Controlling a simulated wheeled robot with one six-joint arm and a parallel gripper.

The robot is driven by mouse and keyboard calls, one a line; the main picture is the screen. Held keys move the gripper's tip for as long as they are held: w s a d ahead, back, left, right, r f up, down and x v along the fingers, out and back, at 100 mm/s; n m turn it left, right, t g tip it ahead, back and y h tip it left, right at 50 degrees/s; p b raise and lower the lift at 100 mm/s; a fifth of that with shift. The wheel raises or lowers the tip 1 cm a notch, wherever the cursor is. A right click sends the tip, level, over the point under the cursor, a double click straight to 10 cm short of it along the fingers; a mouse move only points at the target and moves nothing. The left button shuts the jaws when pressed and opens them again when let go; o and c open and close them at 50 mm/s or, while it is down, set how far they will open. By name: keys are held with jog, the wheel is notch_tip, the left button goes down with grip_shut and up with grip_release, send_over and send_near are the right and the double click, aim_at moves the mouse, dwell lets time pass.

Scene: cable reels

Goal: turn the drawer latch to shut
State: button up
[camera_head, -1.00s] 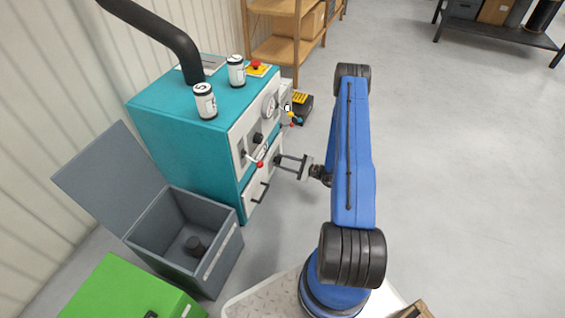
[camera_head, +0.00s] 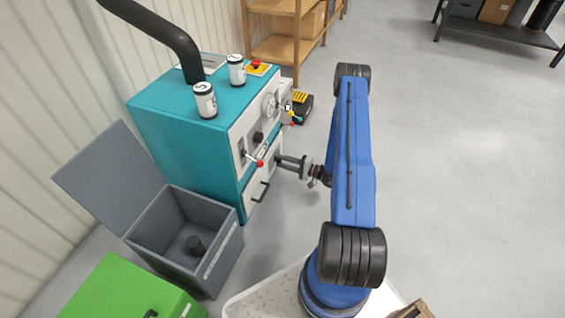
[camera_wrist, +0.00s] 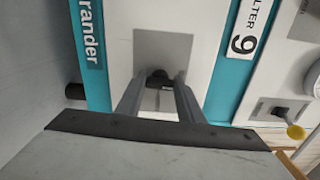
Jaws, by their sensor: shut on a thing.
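The drawer (camera_head: 256,196) is the white lower front of the teal machine (camera_head: 165,120), with a dark bar handle (camera_head: 261,190). My gripper (camera_head: 279,159) reaches the machine's front above the handle. In the wrist view my gripper (camera_wrist: 158,86) has its two grey fingers on either side of the dark latch (camera_wrist: 157,77) and is shut on it. A grey square plate (camera_wrist: 163,45) lies behind the latch. In the head view the latch is hidden at my fingertips, and its turn angle is hard to tell.
A red-knobbed lever (camera_head: 259,163) and a yellow-knobbed lever (camera_head: 291,114) stick out from the front near my gripper. An open grey bin (camera_head: 222,262) stands left of the drawer, with a green box (camera_head: 125,292) nearer.

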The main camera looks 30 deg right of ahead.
jog(key=shift+n, duration=0.5)
jog(key=o, duration=1.1)
jog(key=shift+c, duration=0.2)
jog(key=shift+s+d, duration=0.1)
jog(key=v, duration=1.7)
jog(key=shift+s+f, duration=0.1)
